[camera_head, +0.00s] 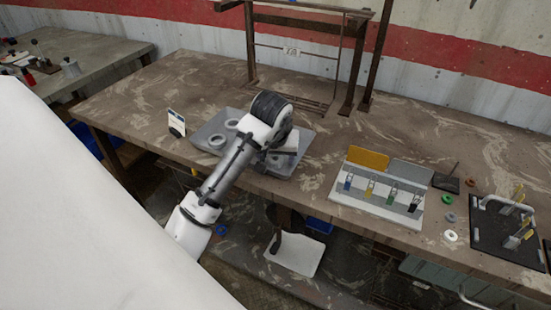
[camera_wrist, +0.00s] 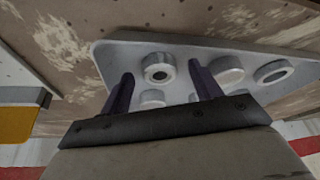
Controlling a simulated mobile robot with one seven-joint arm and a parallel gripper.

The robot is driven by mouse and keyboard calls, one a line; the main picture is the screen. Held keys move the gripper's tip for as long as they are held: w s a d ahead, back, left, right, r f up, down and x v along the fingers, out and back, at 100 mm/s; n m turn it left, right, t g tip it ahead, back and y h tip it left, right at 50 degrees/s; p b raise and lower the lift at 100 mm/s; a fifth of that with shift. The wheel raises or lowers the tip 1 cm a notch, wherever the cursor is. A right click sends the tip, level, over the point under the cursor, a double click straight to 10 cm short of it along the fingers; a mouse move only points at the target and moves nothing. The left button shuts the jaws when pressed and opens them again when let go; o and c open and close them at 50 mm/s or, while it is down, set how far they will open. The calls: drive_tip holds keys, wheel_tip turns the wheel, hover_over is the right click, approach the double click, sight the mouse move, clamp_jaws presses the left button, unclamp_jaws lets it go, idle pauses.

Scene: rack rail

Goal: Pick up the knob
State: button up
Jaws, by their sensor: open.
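A grey tray (camera_head: 205,126) on the brown workbench holds several round grey pieces; it also shows in the wrist view (camera_wrist: 115,62). My gripper (camera_wrist: 161,70) is open over the tray, fingers apart and empty. In the wrist view, a round grey piece with a dark centre (camera_wrist: 158,67) appears between the fingertips. A thick grey disc (camera_wrist: 227,70) and a wide ring (camera_wrist: 273,72) lie to its right. Other round pieces are partly hidden behind the gripper. I cannot tell for sure which piece is the knob. In the head view, my arm hides the tray's middle and the fingertips.
A small white card (camera_head: 176,122) stands left of the tray. A metal frame (camera_head: 292,50) stands at the back of the bench (camera_head: 130,99). To the right are a pale rack with coloured tabs (camera_head: 381,197), loose rings (camera_head: 450,235) and a black board with handles (camera_head: 492,240).

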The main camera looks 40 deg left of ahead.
drive_tip(key=shift+f, duration=0.15)
drive_tip(key=c, duration=1.1)
